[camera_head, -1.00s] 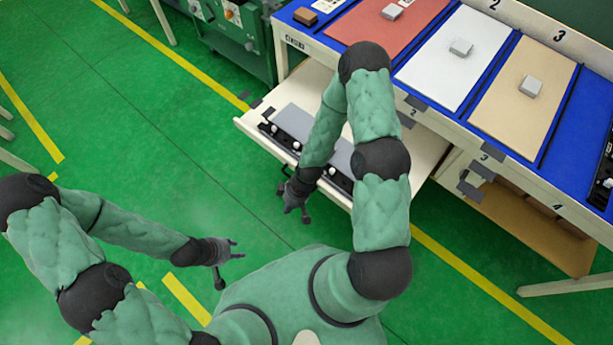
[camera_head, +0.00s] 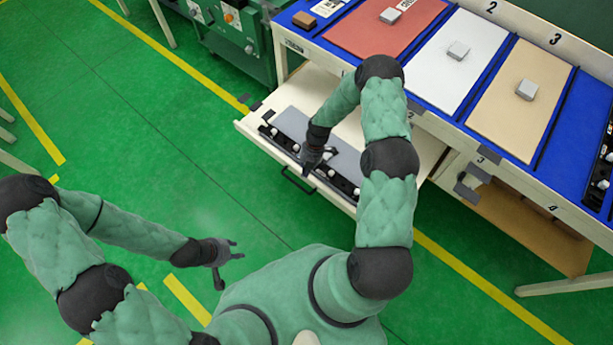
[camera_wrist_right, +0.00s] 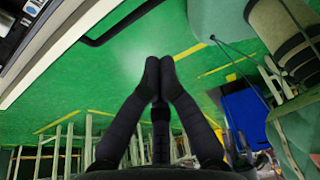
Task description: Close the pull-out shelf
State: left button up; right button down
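The cream pull-out shelf (camera_head: 262,137) stands out from under the blue-topped workbench in the head view. Its black bar handle (camera_head: 298,181) is on the front edge; it also shows at the upper left of the right wrist view (camera_wrist_right: 125,24). My right gripper (camera_head: 307,171) is over the shelf's front edge in the head view, close to the handle. In the right wrist view its fingertips (camera_wrist_right: 160,62) are together with nothing between them, apart from the handle. My left gripper (camera_head: 238,249) is open and empty over the floor, away from the shelf.
Grey panels and black strips with white knobs (camera_head: 290,122) lie on the shelf. The workbench above carries red, white and tan mats (camera_head: 520,85) with small grey blocks. A green cabinet (camera_head: 238,45) stands behind left. The green floor before the shelf is clear.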

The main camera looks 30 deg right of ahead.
aim_at(308, 180)
notch_tip(308, 180, down, 9)
jog(key=b, duration=0.4)
jog(key=shift+s+a+f, duration=0.1)
jog(key=shift+a+f, duration=0.05)
pick_arm(q)
jog(key=shift+f, duration=2.3)
pick_arm(e)
jog(key=shift+w+d, duration=0.25)
jog(key=shift+d, duration=0.3)
jog(key=shift+d, duration=0.1)
